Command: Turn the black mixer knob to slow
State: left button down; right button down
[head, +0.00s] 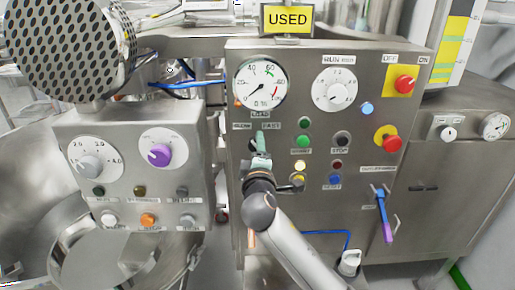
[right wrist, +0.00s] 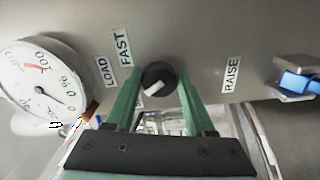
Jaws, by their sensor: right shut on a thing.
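The black mixer knob (right wrist: 158,76) is on the steel panel, with a white mark on its face that lies toward the lower left in the right wrist view. My right gripper (right wrist: 158,85) is shut on it, with a green finger on each side. In the head view my right gripper (head: 259,146) reaches up to the panel below the gauge and hides most of the knob. The FAST label (head: 271,126) is above right of the gripper there, and a small label (head: 242,126) is above left. My left gripper is not in view.
A round gauge (head: 260,83) is above the knob. Several coloured buttons, such as a green one (head: 303,141), sit to its right. A left control box (head: 131,205) has a purple knob (head: 158,155).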

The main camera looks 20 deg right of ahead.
jog(key=shift+r+n, duration=0.15)
jog(key=shift+n, duration=0.95)
jog(key=shift+c, duration=1.3)
grip_release()
jog(key=b+v, duration=0.2)
jog(key=v, duration=1)
jog(key=shift+s, duration=0.3)
jog(key=shift+a, duration=0.1)
